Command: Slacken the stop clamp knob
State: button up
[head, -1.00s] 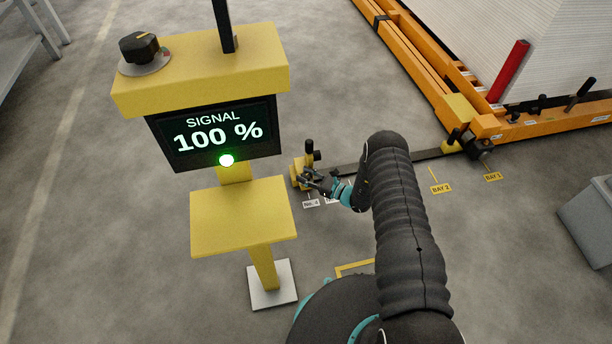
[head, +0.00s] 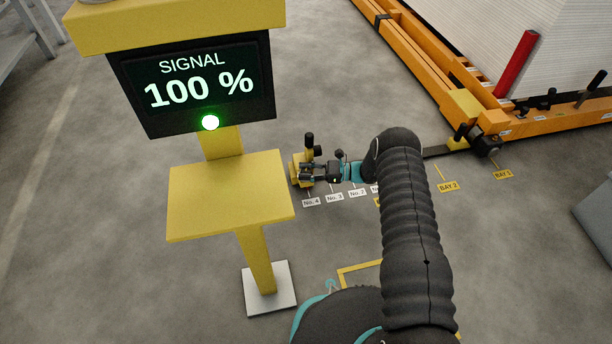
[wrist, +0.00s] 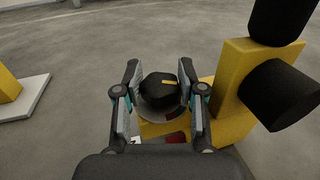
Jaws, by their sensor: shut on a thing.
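The stop clamp knob (wrist: 159,90) is black and faceted with a yellow mark on top, in the middle of the wrist view. It sits on a grey round plate on the yellow stop block (wrist: 232,92). My gripper (wrist: 160,88) is shut on the knob, one finger on each side. In the head view my gripper (head: 308,171) is at the yellow stop (head: 296,160), above the No. 4 label (head: 311,201); the knob is too small to make out there. Part of the dial plate is hidden by the knob and fingers.
A yellow console (head: 230,195) with a screen reading SIGNAL 100 % and a lit green lamp (head: 210,122) stands left of my arm. The stop carries a black upright handle (wrist: 283,18) and a black cylinder (wrist: 280,95) right of the knob. An orange frame (head: 425,68) stands behind.

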jog(key=shift+n+g, duration=0.7)
jog(key=shift+g, duration=0.4)
jog(key=o, duration=0.9)
jog(key=d, duration=0.4)
jog(key=w+d, duration=0.1)
jog(key=d, duration=0.3)
jog(key=w+d, duration=0.1)
jog(key=d, duration=0.2)
jog(key=shift+d, duration=0.4)
